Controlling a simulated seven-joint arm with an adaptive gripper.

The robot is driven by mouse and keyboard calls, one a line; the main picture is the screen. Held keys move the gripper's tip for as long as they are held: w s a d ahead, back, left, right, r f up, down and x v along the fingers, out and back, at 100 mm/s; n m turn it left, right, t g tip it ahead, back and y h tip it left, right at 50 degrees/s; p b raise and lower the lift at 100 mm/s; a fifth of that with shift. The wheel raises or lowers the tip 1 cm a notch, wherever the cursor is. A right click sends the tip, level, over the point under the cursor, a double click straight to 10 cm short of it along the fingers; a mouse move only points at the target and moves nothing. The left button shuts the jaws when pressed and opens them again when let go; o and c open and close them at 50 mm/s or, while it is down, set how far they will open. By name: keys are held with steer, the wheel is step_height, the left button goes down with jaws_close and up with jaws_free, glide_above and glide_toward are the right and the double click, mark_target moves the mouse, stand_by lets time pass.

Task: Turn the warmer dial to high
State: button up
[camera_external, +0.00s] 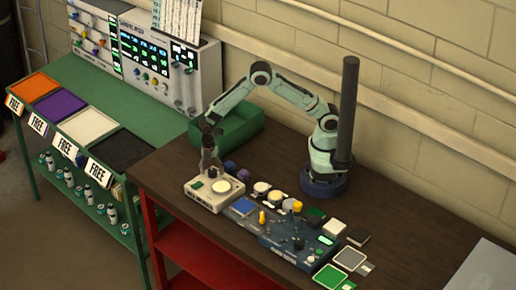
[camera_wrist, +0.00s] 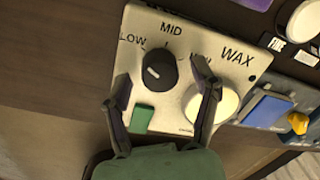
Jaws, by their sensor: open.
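The warmer (camera_external: 203,199) is a cream box at the left end of the row of devices on the dark table. In the wrist view its top (camera_wrist: 185,58) reads LOW, MID and WAX; a third setting label is partly hidden by my right finger. The black round dial (camera_wrist: 160,70) carries a short white mark, left of its centre; which setting it points to I cannot tell. My gripper (camera_wrist: 163,80) is open, one finger on each side of the dial, apparently apart from it. In the outside view my gripper (camera_external: 210,160) points down over the warmer.
A green button (camera_wrist: 142,119) and a white round disc (camera_wrist: 208,104) are on the warmer's top. A blue panel (camera_external: 290,240) with knobs and pads lies to the right. The dark table's front strip is clear.

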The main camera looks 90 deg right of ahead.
jaws_close()
steer(key=shift+m, duration=0.4)
steer(key=m, duration=0.4)
steer(key=shift+d+m, duration=0.1)
steer(key=shift+m, duration=0.2)
steer(key=m, duration=1.2)
steer(key=shift+d+m+t, duration=0.1)
steer(key=shift+m+t, duration=0.3)
steer(key=m, duration=0.5)
steer(key=shift+m, duration=0.3)
